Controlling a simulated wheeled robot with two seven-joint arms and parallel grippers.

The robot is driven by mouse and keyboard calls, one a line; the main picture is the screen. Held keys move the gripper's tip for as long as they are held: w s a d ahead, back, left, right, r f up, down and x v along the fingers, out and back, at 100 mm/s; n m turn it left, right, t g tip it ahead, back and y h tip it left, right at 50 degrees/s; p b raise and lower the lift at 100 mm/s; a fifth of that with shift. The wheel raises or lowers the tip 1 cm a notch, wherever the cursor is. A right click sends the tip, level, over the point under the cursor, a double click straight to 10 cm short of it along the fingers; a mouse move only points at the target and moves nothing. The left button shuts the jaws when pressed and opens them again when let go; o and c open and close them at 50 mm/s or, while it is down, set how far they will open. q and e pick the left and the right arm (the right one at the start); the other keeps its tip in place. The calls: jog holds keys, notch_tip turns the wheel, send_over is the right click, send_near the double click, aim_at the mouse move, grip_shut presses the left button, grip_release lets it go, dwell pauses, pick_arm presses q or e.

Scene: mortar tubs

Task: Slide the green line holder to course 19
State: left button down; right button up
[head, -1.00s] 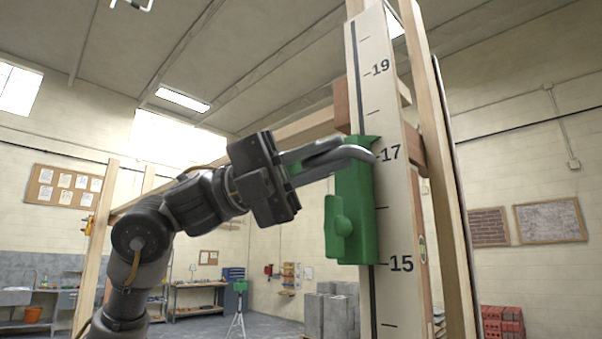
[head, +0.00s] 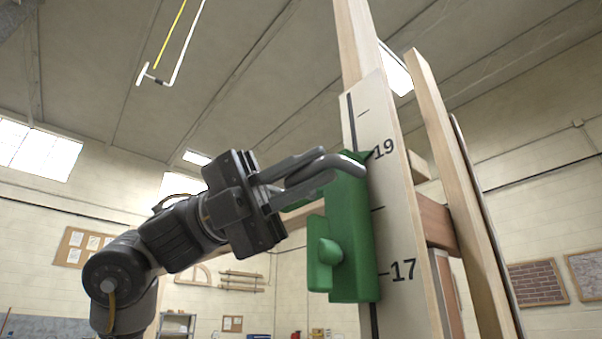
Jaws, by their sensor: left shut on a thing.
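The green line holder (head: 351,245) sits on the upright white course board (head: 392,215), over its dark vertical slot. The holder's pointed top edge is at or very near the mark beside the number 19 (head: 384,148). Its lower end is a little below the mark at 17 (head: 403,270). A green knob (head: 329,252) sticks out on its left side. My left gripper (head: 335,172) is shut on the upper part of the holder, coming in from the left. The fingers hide part of the holder's top. My right gripper is not in view.
Wooden posts (head: 441,180) stand right of the board, with a brown cross block (head: 436,222) behind it. A white pipe with a yellow line (head: 172,50) hangs from the ceiling at upper left. The slot above the holder is clear.

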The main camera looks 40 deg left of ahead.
pick_arm(q)
jog(key=c, duration=1.7)
grip_release()
jog(key=shift+o, duration=1.2)
jog(key=shift+w+d, duration=0.1)
jog(key=shift+d, duration=0.1)
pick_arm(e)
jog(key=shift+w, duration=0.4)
